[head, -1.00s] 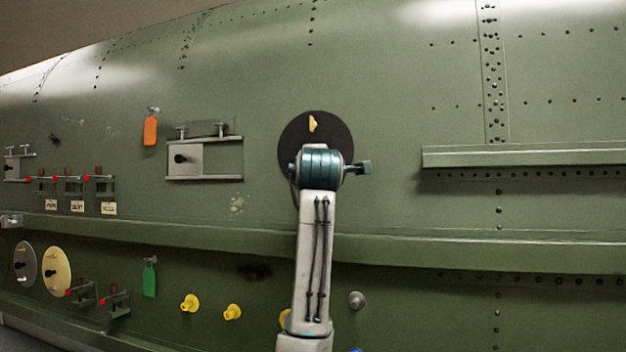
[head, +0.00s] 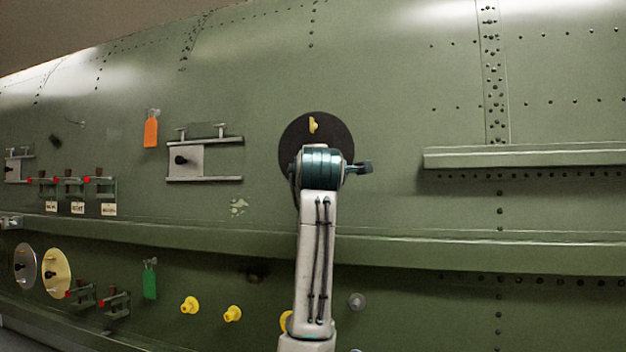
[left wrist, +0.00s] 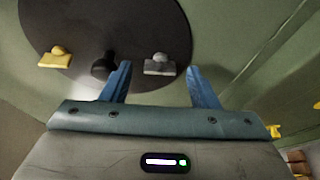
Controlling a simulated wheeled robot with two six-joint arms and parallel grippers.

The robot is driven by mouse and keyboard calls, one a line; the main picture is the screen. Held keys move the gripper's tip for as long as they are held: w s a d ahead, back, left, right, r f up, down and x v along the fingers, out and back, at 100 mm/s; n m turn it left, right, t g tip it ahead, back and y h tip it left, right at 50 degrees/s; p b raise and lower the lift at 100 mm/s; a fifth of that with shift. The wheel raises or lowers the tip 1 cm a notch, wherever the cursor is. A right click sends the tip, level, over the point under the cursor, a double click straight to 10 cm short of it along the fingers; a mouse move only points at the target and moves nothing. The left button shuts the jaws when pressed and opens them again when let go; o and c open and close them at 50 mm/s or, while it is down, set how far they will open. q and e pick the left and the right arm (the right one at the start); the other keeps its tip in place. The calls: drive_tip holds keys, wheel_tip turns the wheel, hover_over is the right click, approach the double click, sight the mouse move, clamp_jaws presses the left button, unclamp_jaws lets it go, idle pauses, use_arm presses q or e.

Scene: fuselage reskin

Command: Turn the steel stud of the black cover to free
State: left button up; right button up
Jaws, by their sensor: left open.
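The round black cover (head: 291,133) lies on the green fuselage skin, partly hidden behind my left arm in the head view. In the left wrist view the black cover (left wrist: 100,20) fills the upper left. It carries a yellow stud (left wrist: 55,57), a black knob (left wrist: 104,66) and the steel stud (left wrist: 159,65) near its lower edge. My left gripper (left wrist: 157,68) is open, with its blue fingers on either side of the steel stud as seen from the wrist. I cannot tell how deep the fingers reach. In the head view my arm hides the steel stud and the fingers.
A grey latch plate (head: 205,160) and an orange tag (head: 151,132) are left of the cover. A long ledge (head: 520,157) juts out at the right. Yellow knobs (head: 189,305) and a green tag (head: 150,281) are below. The skin above the cover is clear.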

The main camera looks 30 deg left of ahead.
use_arm(q)
drive_tip(key=b+v, duration=0.3)
drive_tip(key=v, duration=0.7)
drive_tip(key=shift+b, duration=0.35)
use_arm(e)
drive_tip(key=f, duration=0.2)
drive_tip(key=w+f, duration=0.1)
drive_tip(key=shift+w+f, duration=0.15)
drive_tip(key=shift+f, duration=0.25)
drive_tip(key=shift+s, duration=0.25)
